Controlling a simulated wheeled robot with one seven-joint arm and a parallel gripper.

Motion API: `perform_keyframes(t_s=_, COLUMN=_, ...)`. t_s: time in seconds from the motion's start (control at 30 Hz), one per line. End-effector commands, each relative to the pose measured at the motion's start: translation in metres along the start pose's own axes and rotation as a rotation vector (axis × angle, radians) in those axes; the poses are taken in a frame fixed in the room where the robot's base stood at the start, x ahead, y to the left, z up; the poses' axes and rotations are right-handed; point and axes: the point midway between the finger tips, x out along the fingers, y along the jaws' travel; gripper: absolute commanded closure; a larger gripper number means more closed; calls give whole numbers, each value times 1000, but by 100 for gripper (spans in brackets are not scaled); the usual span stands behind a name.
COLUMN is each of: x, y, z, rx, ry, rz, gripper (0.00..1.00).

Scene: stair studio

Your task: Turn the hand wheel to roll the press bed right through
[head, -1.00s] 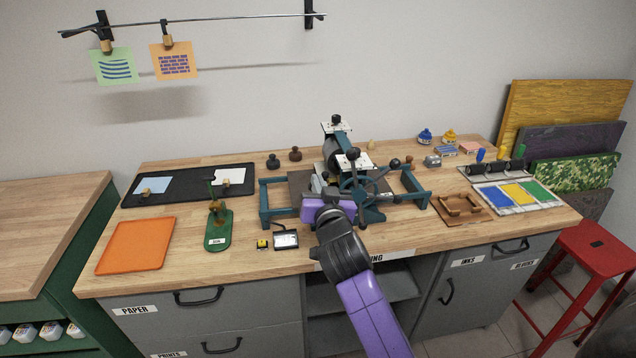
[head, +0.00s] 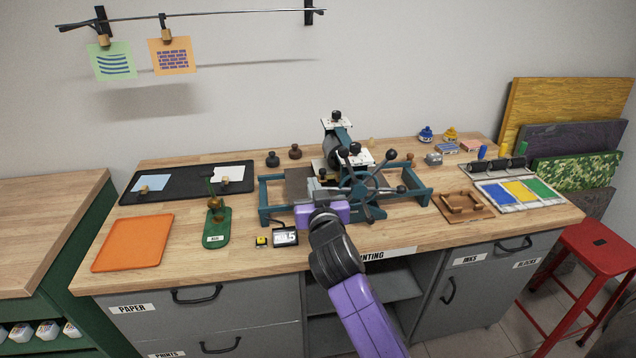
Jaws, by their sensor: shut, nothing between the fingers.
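The teal printing press stands mid-bench. Its hand wheel (head: 360,187) is on the near side, with spokes ending in dark knobs. My gripper (head: 318,190) is at the wheel's left side, with my purple wrist just in front of the press frame. The fingers are shut with nothing between them; whether they touch a spoke I cannot tell. The dark press bed (head: 298,182) shows to the left of the roller, partly hidden behind my gripper. The press frame (head: 418,195) extends right past the wheel, and its right end looks empty of the bed.
A small display box (head: 285,237) and a green stand (head: 217,228) are left of my wrist. A brown wooden frame (head: 463,206) and a colour tray (head: 520,195) lie to the right. The bench front between them is clear.

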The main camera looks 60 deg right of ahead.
Motion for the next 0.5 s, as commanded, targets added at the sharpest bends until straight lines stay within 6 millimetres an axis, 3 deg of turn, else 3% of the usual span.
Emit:
perform_keyframes(t_s=0.03, x=1, y=-3, z=13, rx=-35, ry=-6, rz=1, gripper=100)
perform_keyframes(t_s=0.5, x=5, y=-7, z=71, rx=-477, ry=-8, rz=36, gripper=100)
